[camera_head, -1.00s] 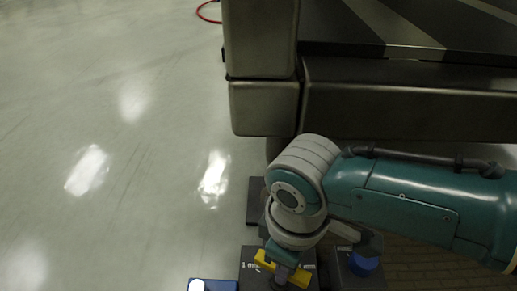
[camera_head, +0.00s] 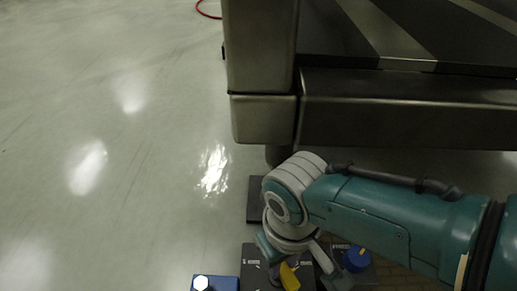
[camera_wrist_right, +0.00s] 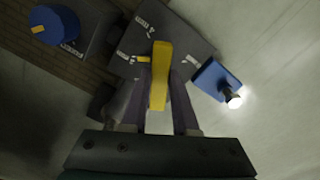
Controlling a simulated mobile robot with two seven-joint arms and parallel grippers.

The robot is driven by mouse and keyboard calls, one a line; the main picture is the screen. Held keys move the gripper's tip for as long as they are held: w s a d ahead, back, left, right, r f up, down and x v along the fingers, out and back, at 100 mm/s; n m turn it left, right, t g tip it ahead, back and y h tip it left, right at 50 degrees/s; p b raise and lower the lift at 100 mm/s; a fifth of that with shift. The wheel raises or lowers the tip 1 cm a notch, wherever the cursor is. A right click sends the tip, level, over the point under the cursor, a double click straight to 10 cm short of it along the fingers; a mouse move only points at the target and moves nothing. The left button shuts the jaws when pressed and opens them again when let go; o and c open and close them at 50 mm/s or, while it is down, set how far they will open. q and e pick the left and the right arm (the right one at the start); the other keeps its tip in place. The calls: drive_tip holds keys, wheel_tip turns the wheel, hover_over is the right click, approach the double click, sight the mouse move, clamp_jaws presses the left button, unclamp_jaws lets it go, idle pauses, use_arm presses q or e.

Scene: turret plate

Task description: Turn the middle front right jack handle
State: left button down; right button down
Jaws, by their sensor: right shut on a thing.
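The yellow jack handle (camera_head: 290,277) sits over a dark plate (camera_head: 250,260) with white markings at the bottom of the head view. The handle also shows in the right wrist view (camera_wrist_right: 159,75), lying lengthwise between the two fingers. My right gripper (camera_wrist_right: 161,92) is shut on this handle, one finger on each side. In the head view my right wrist hides part of the handle and plate. My left gripper is not in view.
A blue knob (camera_head: 357,260) with a yellow mark stands right of the plate. A blue block (camera_head: 222,284) with a bright white bolt is to the left. A large metal frame (camera_head: 400,105) stands behind my right arm. Open floor (camera_head: 110,160) lies left.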

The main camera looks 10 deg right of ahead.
idle(0.4)
drive_tip(key=c, duration=0.7)
unclamp_jaws()
wheel_tip(320, 180, up, 10)
drive_tip(key=p, duration=0.9)
